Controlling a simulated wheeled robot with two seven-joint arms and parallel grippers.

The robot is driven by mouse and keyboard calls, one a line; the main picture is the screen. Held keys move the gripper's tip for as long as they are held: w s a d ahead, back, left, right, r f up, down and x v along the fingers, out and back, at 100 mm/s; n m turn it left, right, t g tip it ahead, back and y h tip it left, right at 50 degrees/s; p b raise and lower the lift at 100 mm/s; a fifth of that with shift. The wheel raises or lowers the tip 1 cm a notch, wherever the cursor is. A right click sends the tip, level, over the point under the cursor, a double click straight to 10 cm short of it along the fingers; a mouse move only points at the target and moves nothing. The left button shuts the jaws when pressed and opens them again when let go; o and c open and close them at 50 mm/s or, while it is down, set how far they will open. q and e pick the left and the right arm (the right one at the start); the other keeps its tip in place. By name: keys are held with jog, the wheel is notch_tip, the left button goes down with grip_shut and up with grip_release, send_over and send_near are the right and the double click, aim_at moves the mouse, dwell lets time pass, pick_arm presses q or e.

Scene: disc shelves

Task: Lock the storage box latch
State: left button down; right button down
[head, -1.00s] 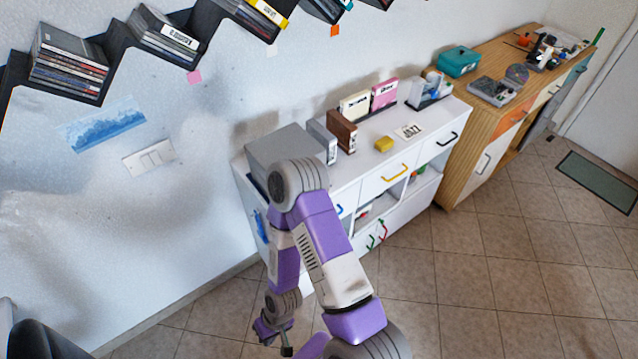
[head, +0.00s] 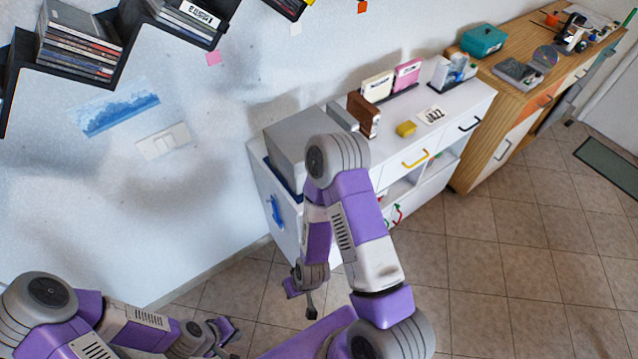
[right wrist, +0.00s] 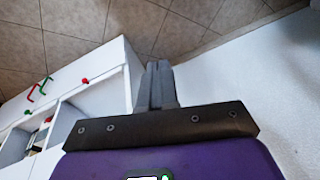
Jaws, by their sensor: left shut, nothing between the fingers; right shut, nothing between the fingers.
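A grey box (head: 290,137) sits on the near end of the white cabinet, partly hidden behind my right arm. A teal box (head: 483,41) with a small dark fitting on its front stands on the wooden cabinet farther back. I cannot tell which is the storage box, and no latch shows clearly. My left gripper (head: 226,334) is low at the bottom left over the floor, shut and empty, away from both boxes. My right gripper (head: 304,298) hangs low in front of the white cabinet; its closed, empty fingers (right wrist: 157,82) show in the right wrist view.
The wooden cabinet (head: 520,97) holds electronics and a disc. Disc shelves (head: 18,62) hang on the wall.

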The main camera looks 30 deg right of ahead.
jog(key=w+d+r+n+t+h, duration=0.6)
jog(key=w+d+r+h, duration=0.1)
jog(key=w+r, duration=0.15)
notch_tip(320, 180, up, 12)
jog(key=w+d+n+t+h, duration=0.1)
jog(key=w+n+t+h, duration=0.1)
jog(key=n+t+h, duration=0.1)
jog(key=shift+w+d+f+t+h, duration=0.3)
jog(key=shift+t+h, duration=0.5)
jog(key=shift+h, duration=0.4)
jog(key=x, duration=0.9)
jog(key=shift+w+d+f, duration=0.1)
jog(key=shift+w+d, duration=0.1)
jog(key=shift+w, duration=0.05)
jog(key=d, duration=0.2)
jog(key=d+f, duration=0.1)
jog(key=shift+w+d+b, duration=0.15)
jog(key=shift+w+b, duration=0.1)
jog(key=shift+b, duration=0.1)
jog(key=shift+d, duration=0.4)
jog(key=shift+w, duration=0.1)
